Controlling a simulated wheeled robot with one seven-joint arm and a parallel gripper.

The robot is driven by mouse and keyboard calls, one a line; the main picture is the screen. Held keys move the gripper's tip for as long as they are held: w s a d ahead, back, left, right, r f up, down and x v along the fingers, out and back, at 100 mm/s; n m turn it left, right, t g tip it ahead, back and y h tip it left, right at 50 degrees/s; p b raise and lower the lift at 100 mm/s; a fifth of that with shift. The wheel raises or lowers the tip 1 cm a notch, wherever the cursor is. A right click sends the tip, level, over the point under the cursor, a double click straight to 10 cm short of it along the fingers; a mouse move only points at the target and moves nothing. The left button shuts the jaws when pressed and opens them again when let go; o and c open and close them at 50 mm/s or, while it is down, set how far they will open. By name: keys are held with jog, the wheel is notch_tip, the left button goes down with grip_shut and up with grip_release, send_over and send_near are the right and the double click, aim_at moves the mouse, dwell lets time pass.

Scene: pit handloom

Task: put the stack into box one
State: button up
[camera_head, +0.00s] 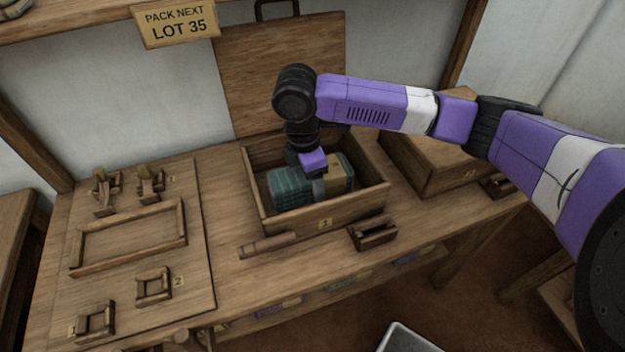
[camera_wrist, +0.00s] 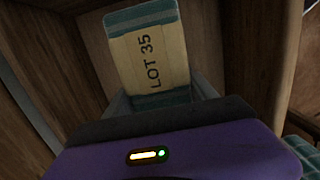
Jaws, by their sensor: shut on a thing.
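The open wooden box (camera_head: 320,217) stands on the bench, its lid raised behind it. My gripper (camera_head: 318,186) reaches down inside the box and is shut on the stack (camera_head: 341,172), teal cloth with a cream band. In the wrist view the stack (camera_wrist: 150,58) shows its band reading LOT 35, between brown wooden walls. Whether it touches the box floor is hidden. More teal cloth (camera_head: 290,188) lies beside it in the box, and its edge shows at the wrist view's lower right (camera_wrist: 304,152).
A closed wooden box (camera_head: 440,160) stands to the right. A wooden latch piece (camera_head: 372,234) and a round-handled tool (camera_head: 267,245) lie in front of the open box. A board with frames and holders (camera_head: 130,240) fills the left. A sign (camera_head: 176,22) reads PACK NEXT LOT 35.

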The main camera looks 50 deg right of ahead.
jog(key=shift+f, duration=0.15)
jog(key=o, duration=1.5)
